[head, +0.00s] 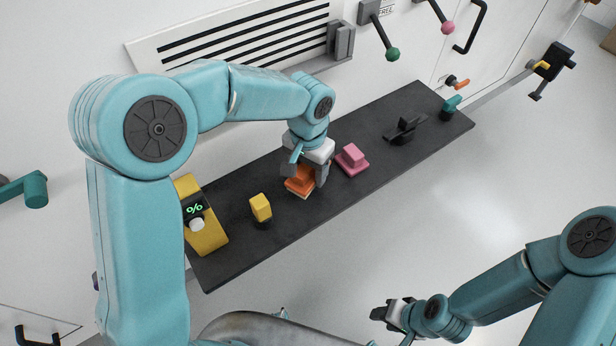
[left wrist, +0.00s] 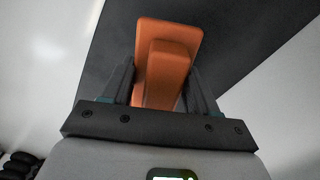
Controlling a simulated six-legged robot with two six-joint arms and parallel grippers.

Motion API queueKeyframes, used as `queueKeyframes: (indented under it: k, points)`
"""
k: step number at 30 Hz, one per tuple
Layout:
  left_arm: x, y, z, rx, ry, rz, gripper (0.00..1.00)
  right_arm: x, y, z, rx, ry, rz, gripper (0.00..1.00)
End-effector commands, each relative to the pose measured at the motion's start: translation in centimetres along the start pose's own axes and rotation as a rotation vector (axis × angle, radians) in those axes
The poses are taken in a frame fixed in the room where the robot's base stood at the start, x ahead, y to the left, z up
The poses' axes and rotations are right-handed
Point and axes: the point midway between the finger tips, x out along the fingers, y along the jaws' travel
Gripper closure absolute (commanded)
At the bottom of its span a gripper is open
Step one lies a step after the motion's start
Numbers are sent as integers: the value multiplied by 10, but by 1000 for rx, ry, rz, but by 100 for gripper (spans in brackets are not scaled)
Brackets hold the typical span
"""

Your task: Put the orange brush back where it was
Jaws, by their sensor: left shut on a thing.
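The orange brush (head: 299,183) is at the dark shelf (head: 350,188), between a yellow-topped item and a pink brush. My left gripper (head: 305,176) is shut on it from above. In the left wrist view the orange brush (left wrist: 165,62) stands between the two fingers (left wrist: 160,88), its raised grip toward the camera. A pale edge shows under the brush in the head view; I cannot tell if it touches the shelf. My right gripper (head: 385,314) is low at the right, clear of the shelf; its jaws are too small to read.
On the shelf are a yellow device with a display (head: 202,222), a yellow-topped item (head: 261,208), a pink brush (head: 351,160), a black item (head: 404,130) and a teal-topped item (head: 451,106). Knobbed levers (head: 390,52) stick out of the wall above. Open floor lies right of the shelf.

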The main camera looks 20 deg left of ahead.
Motion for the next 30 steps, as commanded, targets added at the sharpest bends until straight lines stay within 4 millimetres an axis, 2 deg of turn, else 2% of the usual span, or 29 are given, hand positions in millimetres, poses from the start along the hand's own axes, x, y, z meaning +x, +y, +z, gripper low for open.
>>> queueKeyframes:
  k: [3,6,18,19,21,30]
  points:
    - [22,0,1,1,-6,0,65,-1,0,0,0,0,0,57]
    - [33,0,1,1,-3,0,65,-1,0,0,0,0,0,57]
    - [40,0,1,1,-2,0,65,3,1,0,0,0,0,57]
    - [39,0,1,1,-2,0,34,2,1,0,0,0,0,57]
    - [38,0,1,1,-2,0,15,2,1,0,0,0,0,57]
    - [36,0,1,1,-2,0,15,0,0,0,0,0,0,57]
